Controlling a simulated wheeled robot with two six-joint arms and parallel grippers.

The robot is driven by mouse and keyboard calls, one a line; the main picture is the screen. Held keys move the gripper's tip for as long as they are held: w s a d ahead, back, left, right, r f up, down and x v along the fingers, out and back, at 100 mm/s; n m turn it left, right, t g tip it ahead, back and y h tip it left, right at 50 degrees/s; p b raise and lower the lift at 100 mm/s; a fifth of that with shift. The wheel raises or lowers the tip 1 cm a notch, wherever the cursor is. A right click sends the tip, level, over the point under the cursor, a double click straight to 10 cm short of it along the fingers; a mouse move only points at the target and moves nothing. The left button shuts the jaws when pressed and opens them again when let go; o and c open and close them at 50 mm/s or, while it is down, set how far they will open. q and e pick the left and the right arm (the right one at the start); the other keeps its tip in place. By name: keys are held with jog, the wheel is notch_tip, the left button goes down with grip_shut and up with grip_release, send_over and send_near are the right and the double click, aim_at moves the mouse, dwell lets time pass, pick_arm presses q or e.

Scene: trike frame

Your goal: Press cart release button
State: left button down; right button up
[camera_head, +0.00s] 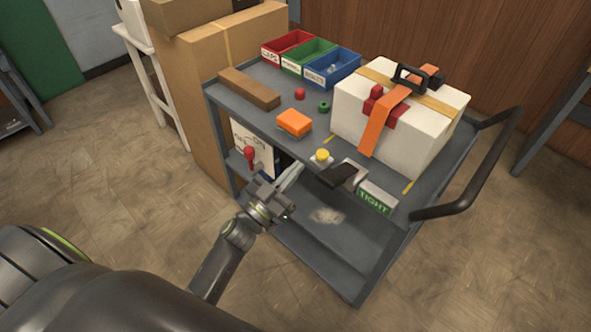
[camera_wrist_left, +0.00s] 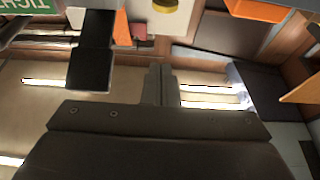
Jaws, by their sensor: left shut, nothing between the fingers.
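A yellow round button (camera_head: 322,155) on a pale base sits near the front edge of the grey cart's top (camera_head: 222,97). My left gripper (camera_head: 297,168) is shut and empty, in front of that edge, a little left of the button and apart from it in the head view. In the left wrist view the yellow button (camera_wrist_left: 167,5) is cut off at the top edge, and the shut fingers (camera_wrist_left: 160,75) point up towards it. My right gripper is not in view.
A black block (camera_head: 340,174) and a green "TIGHT" sign (camera_head: 374,200) sit right of the button. An orange block (camera_head: 294,122), a white strapped box (camera_head: 422,136), coloured bins (camera_head: 335,74) and a brown bar (camera_head: 248,90) stand on the cart. A red knob (camera_head: 249,152) is near the gripper.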

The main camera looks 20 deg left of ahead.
pick_arm(q)
notch_tip(320, 180, up, 3)
send_over(314, 160)
jog(key=s, duration=0.2)
jog(key=f, duration=0.3)
jog(key=shift+s+d+b, duration=0.1)
jog(key=shift+d+b, duration=0.2)
jog(key=shift+d, duration=0.05)
jog(key=shift+f, duration=0.65)
